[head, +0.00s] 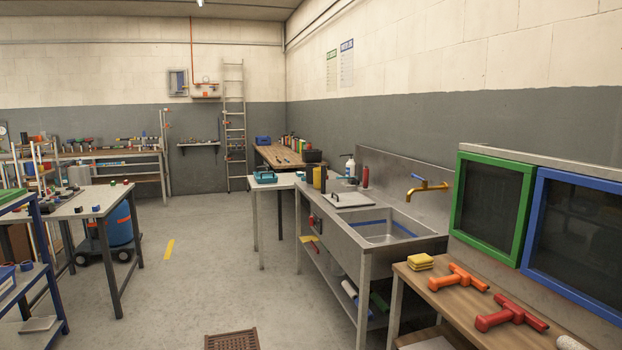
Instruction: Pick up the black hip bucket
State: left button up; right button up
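I cannot pick out the black hip bucket with certainty. A small dark box-like container (313,156) stands at the right end of the wooden table at the back, by the wall; it is too small to tell whether it is the bucket. Neither of my grippers shows in the head view.
A steel sink bench (375,256) with a brass tap runs along the right wall. A wooden bench (440,301) with orange and red tools is at near right. A blue drum (122,225) stands under the left table. A brown floor grate (231,339) lies in the open central floor.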

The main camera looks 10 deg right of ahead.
aim_at(312, 174)
jog(key=i+u, duration=0.25)
jog(key=i, duration=3.6)
jog(key=i+j+z, duration=0.2)
jog(key=i, duration=0.3)
jog(key=i+z, duration=0.15)
jog(key=i, duration=0.4)
jog(key=i+j+z, duration=0.2)
jog(key=i, duration=0.3)
jog(key=i+j+z, duration=0.15)
jog(key=i+j, duration=0.25)
jog(key=i, duration=0.05)
